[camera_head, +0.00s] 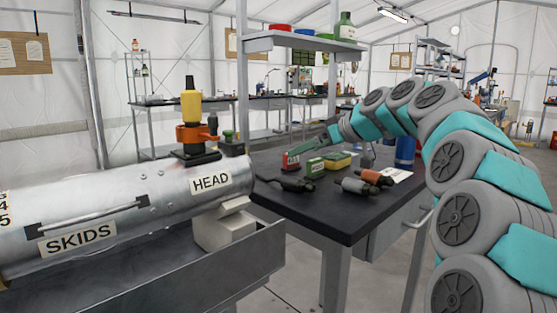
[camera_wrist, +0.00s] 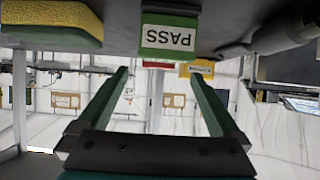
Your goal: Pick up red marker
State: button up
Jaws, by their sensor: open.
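The likely red marker is a small red block with a white label (camera_head: 291,161), standing on the dark workbench. In the wrist view, which is upside down, only a thin red strip (camera_wrist: 157,65) shows behind a green block. That green block, labelled PASS (camera_wrist: 170,32), also stands right of the red block in the head view (camera_head: 315,167). My gripper (camera_head: 296,150) reaches in from the right, close to the red block in the head view. Its two green fingers are apart with nothing between them in the wrist view (camera_wrist: 158,74). Whether a finger touches the red block is unclear.
A yellow-green sponge (camera_head: 337,161) lies near the green block. Dark, grey and orange tools lie along the bench's front (camera_head: 328,212). A blue bottle (camera_head: 404,152) stands at the right. A metal cylinder (camera_head: 120,205) lies left of the bench. A shelf (camera_head: 300,41) overhangs the back.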

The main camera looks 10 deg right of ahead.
aim_at(294, 159)
jog(key=shift+f+p+x, duration=0.25)
jog(key=shift+p+x, duration=0.35)
jog(key=shift+x, duration=3.25)
jog(key=shift+s+d, duration=0.1)
jog(key=shift+d, duration=0.1)
jog(key=c, duration=1.4)
